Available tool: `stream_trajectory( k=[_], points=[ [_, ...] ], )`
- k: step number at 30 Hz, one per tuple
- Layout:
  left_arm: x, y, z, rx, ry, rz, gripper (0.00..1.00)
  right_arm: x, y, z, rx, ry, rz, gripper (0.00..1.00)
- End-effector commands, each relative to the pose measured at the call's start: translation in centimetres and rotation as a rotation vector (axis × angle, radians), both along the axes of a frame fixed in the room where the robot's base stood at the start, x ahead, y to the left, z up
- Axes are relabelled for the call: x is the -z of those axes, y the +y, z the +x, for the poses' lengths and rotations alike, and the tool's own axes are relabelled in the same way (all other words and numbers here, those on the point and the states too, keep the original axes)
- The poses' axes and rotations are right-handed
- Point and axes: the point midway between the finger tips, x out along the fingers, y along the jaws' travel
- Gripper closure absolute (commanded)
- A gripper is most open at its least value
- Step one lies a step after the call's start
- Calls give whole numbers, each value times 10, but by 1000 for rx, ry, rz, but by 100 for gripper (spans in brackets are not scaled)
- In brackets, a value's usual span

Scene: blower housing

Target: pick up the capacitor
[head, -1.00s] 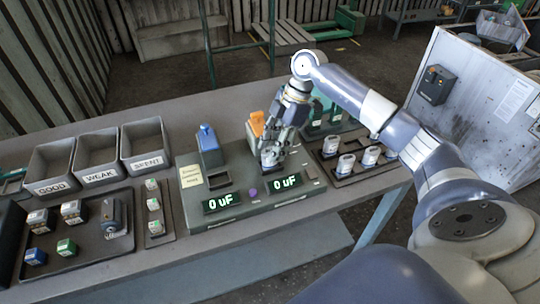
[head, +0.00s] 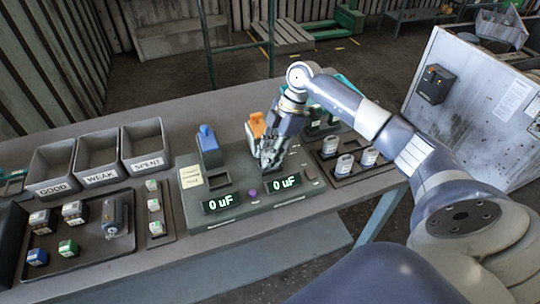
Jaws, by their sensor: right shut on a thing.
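My right gripper (head: 270,162) is low over the right-hand socket of the grey tester (head: 232,186), in front of the orange lever (head: 256,125). It is shut on a capacitor, which its fingers mostly hide. I cannot tell whether the capacitor touches the socket. White-topped capacitors (head: 344,165) stand upright in the tray (head: 345,181) to the right, partly behind my arm. Both tester displays read 0 uF. My left gripper is out of view.
Three grey bins marked GOOD (head: 50,167), WEAK (head: 98,158) and SPENT (head: 146,146) stand at the left. A tray (head: 82,262) of small parts and a narrow rack (head: 158,238) lie in front. A blue lever (head: 208,138) stands on the tester's left side.

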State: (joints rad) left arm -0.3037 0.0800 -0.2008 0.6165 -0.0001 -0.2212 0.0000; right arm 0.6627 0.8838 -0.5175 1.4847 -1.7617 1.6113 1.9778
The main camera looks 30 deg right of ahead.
Motion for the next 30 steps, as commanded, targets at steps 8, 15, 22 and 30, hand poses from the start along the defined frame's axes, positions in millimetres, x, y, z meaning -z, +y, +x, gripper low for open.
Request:
stream_trajectory(
  k=[8, 15, 22, 30],
  points=[
    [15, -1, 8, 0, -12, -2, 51, -29, -1, 2, -1, -9, 0, 91],
    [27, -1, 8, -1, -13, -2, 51, -34, 6, -37, -2, -3, -4, 91],
    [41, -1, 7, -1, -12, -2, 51, -37, 14, -77, -1, -1, -3, 91],
    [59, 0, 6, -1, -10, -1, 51, -41, 24, -125, 0, 0, -6, 91]
  ],
)
